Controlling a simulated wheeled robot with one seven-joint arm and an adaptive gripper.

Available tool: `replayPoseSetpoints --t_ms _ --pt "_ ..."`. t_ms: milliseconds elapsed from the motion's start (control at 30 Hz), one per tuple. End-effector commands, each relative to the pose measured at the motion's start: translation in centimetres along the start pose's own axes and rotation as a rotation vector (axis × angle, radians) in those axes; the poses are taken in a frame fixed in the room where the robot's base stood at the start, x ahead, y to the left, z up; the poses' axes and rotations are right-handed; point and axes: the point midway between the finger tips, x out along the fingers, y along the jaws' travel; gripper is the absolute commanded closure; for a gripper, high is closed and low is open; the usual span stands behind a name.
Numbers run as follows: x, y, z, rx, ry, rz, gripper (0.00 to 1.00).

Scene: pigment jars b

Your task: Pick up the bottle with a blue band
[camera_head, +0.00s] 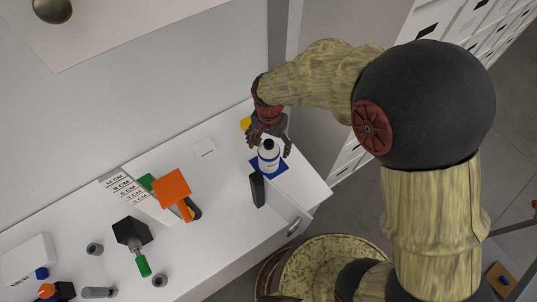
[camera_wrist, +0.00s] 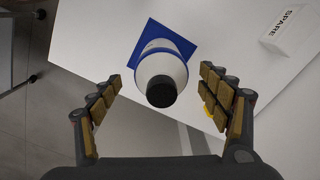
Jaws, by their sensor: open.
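The white bottle (camera_head: 268,156) with a blue band and a black cap stands on a blue square mat (camera_head: 282,169) near the right end of the white table. In the wrist view the bottle (camera_wrist: 161,74) is upper centre, cap toward the camera, with the mat (camera_wrist: 152,32) beyond it. My gripper (camera_head: 269,144) is at the bottle in the head view. In the wrist view its padded fingers (camera_wrist: 165,98) are spread wide, one on each side of the bottle's cap end, with gaps on both sides. Nothing is held.
A black upright block (camera_head: 257,190) stands just left of the mat. A yellow item (camera_head: 246,124) is partly hidden behind my gripper. An orange square (camera_head: 172,187), a size chart and several small tools lie further left.

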Motion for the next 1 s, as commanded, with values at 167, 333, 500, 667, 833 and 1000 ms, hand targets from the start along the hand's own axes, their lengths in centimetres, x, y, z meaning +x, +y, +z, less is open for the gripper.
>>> replayPoseSetpoints --t_ms 167,333,500,667,833,1000 --pt "2.8 -0.2 -0.2 0.000 -0.003 0.003 0.23" --pt "3.8 -0.2 -0.3 0.000 0.000 0.000 0.23" --pt "3.8 -0.2 -0.3 0.000 0.000 0.000 0.24" --pt "3.8 -0.2 -0.2 0.000 0.000 0.000 0.33" --pt "3.7 -0.2 -0.2 0.000 0.000 0.000 0.43" --pt "3.7 -0.2 -0.2 0.000 0.000 0.000 0.53"
